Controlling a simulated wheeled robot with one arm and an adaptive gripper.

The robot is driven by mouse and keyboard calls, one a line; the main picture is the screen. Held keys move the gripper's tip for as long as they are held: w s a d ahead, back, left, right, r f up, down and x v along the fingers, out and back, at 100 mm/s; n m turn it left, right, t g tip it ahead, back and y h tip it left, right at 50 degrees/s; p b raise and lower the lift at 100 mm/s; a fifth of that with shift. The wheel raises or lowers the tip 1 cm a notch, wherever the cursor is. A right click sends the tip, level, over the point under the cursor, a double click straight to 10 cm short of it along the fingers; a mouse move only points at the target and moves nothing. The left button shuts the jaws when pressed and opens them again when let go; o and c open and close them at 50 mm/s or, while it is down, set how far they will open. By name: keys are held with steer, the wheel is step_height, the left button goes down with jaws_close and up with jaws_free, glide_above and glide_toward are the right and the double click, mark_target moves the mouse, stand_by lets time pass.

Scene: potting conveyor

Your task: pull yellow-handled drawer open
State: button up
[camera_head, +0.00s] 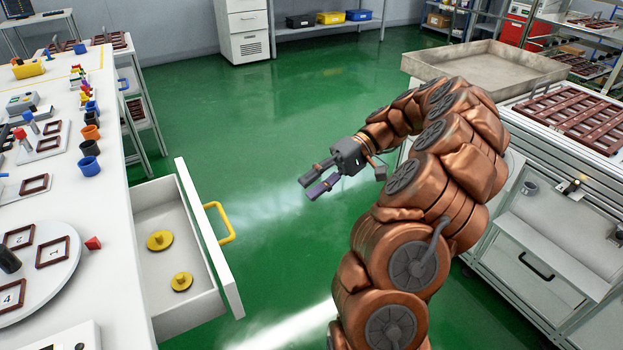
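The drawer (147,209) with the yellow handle (225,224) stands pulled out from the white bench at the left. Two yellow knobbed discs (160,240) lie on its floor. My gripper (309,187) hangs over the green floor to the right of the drawer. It is apart from the yellow handle, with a clear gap between them. Its two dark fingers are spread, and nothing shows between them.
The white bench top (105,290) at the left holds brown frames, coloured cups and a round plate. A conveyor cabinet (545,262) with a grey tray (480,62) stands at the right. Green floor (265,130) lies free between them. The drawer juts into this aisle.

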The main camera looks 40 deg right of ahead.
steer(key=shift+s+d+r+p, duration=0.25)
steer(key=shift+d+r+p, duration=0.15)
steer(key=shift+p, duration=0.3)
steer(key=shift+f+p+v, duration=0.15)
steer(key=shift+p+v, duration=0.55)
steer(key=shift+p, duration=1)
steer(key=shift+f+p+v, duration=0.15)
steer(key=shift+p+v, duration=0.6)
steer(key=shift+p, duration=0.9)
steer(key=shift+s, duration=0.15)
steer(key=t+y+p, duration=0.1)
steer(key=y+p, duration=0.1)
glide_toward(225, 218)
steer(key=a, duration=0.2)
steer(key=shift+t+h, duration=0.3)
steer(key=shift+f+x, duration=0.15)
steer(key=shift+x, duration=1.9)
steer(key=shift+f+x, duration=0.1)
steer(key=shift+x, duration=2)
steer(key=shift+s, duration=0.1)
